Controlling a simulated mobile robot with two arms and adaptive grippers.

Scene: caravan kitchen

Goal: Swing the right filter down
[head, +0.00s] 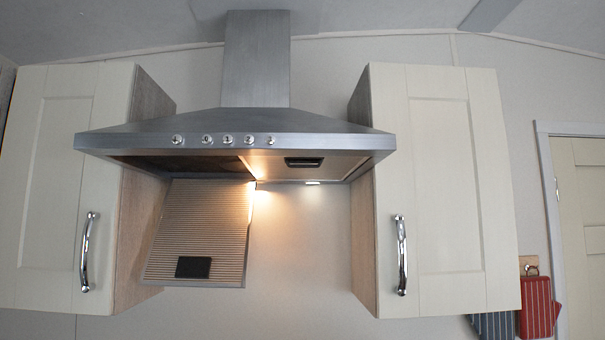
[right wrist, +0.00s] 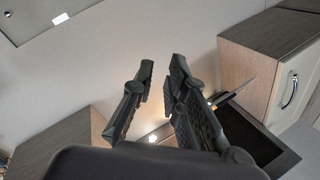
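The range hood (head: 235,125) hangs between two wall cabinets. Its right filter (head: 335,165) is up in the hood's underside, roughly level, with a dark latch (head: 304,162) near its front edge. The left filter (head: 200,225) hangs down steeply from the hood, its ribbed face and dark latch (head: 193,267) showing. Neither gripper shows in the head view. In the right wrist view my right gripper (right wrist: 162,64) has its two dark fingers apart, with nothing between them. Its distance from the right filter cannot be told.
The left cabinet (head: 65,180) and right cabinet (head: 445,190) flank the hood closely, with chrome handles. A red striped cloth (head: 538,308) hangs at the lower right by a door. The right wrist view shows wood-coloured surfaces and a dark-framed recess (right wrist: 275,150) beside the fingers.

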